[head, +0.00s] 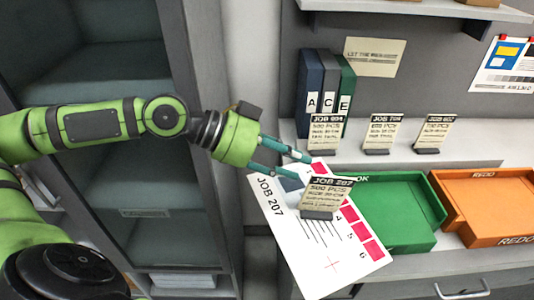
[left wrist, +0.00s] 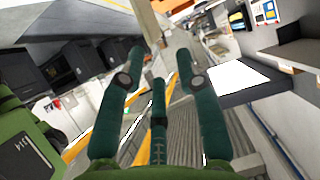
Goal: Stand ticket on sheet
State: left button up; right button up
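The white sheet (head: 290,255) marked JOB 207 lies tilted on the counter, with black lines, red squares and a thin red cross. A JOB 207 ticket (head: 327,194), a cream card with a dark header in a dark foot, stands upright over the upper part of the sheet, away from the cross. My left gripper (head: 305,167) is just above and left of this ticket, its teal fingers apart. In the left wrist view the fingers (left wrist: 160,75) are spread with nothing between them. My right gripper is not in view.
A green tray (head: 400,240) and an orange tray (head: 490,180) are right of the sheet. Three other tickets (head: 381,132) stand on the ledge behind, beside upright binders (head: 310,85). A dark open cabinet (head: 100,30) is on the left. Drawers are below the counter.

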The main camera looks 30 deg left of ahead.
pick_arm(q)
jog(key=shift+b+v, duration=1.25)
jog(key=shift+v, duration=1.15)
